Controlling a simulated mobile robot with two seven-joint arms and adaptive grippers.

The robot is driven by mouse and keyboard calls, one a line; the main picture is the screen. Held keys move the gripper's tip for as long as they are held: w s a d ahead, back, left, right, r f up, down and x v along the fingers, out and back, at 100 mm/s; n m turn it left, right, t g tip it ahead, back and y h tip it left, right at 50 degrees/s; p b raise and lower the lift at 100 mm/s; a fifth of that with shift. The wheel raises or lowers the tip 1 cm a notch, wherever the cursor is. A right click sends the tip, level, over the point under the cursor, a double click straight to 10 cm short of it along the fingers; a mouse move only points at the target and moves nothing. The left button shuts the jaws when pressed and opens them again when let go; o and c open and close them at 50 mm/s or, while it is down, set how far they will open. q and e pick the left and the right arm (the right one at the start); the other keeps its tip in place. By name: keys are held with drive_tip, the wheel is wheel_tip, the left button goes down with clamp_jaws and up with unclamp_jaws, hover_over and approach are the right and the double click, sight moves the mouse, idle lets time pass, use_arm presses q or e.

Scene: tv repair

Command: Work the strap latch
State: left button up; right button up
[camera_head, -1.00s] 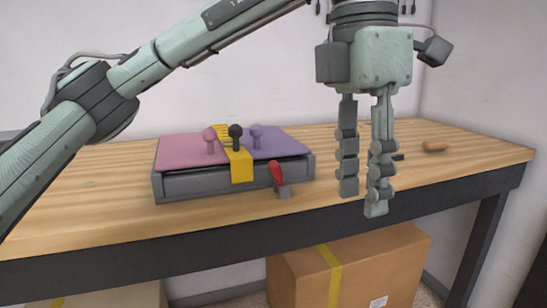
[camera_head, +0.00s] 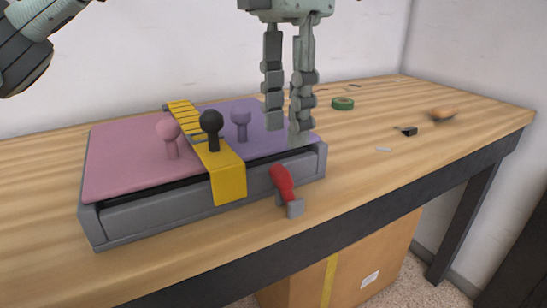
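A low grey case (camera_head: 150,219) sits on the workbench with a pink panel (camera_head: 118,157) on its left half and a purple panel (camera_head: 262,113) on its right. A yellow strap (camera_head: 228,181) crosses between the panels and hangs over the case's front edge. A black ball knob (camera_head: 212,124) stands upright at the strap. A red-handled lever (camera_head: 283,182) on a small grey block sits at the case's front right.
A pink knob (camera_head: 168,132) and a purple knob (camera_head: 241,118) stand on their panels. A green tape roll (camera_head: 342,103), a small black piece (camera_head: 408,131) and an orange-brown object (camera_head: 443,115) lie on the workbench (camera_head: 400,165) to the right. A cardboard box (camera_head: 375,255) is below.

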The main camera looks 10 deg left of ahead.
sight(285, 167)
use_arm(q)
wheel_tip(285, 167, down, 7)
drive_tip(key=shift+s+f+b, duration=0.1)
drive_tip(key=shift+f+b, duration=0.1)
drive_tip(key=shift+b, duration=0.1)
use_arm(e)
drive_tip(key=w, duration=0.1)
drive_tip(key=w+a+t, duration=0.1)
drive_tip(key=a, duration=0.1)
drive_tip(key=shift+w+r+t+y, duration=0.3)
drive_tip(key=shift+w+t, duration=0.1)
use_arm(q)
clamp_jaws()
